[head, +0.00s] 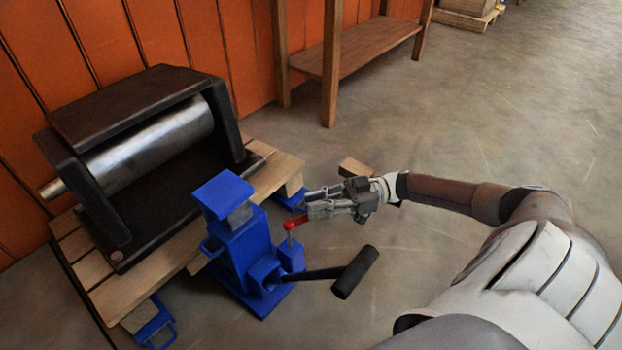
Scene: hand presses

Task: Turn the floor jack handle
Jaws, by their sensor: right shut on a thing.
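A blue floor jack (245,240) stands upright on the concrete floor. A black handle (355,272) sticks out from its lower part to the right. A small red-topped lever (296,223) on a thin metal stem rises from the jack's right side. My right gripper (309,203) comes in from the right, its fingers pointing left, and is shut on the red top of the lever. The fingers partly hide the contact. The black handle is below the gripper, apart from it. My left gripper is out of view.
A black frame with a metal roller (150,146) stands on a wooden pallet (115,289) left of the jack. Another blue jack (152,324) sits at the pallet's front edge. A wooden shelf (375,46) stands by the orange wall. The floor at the right is clear.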

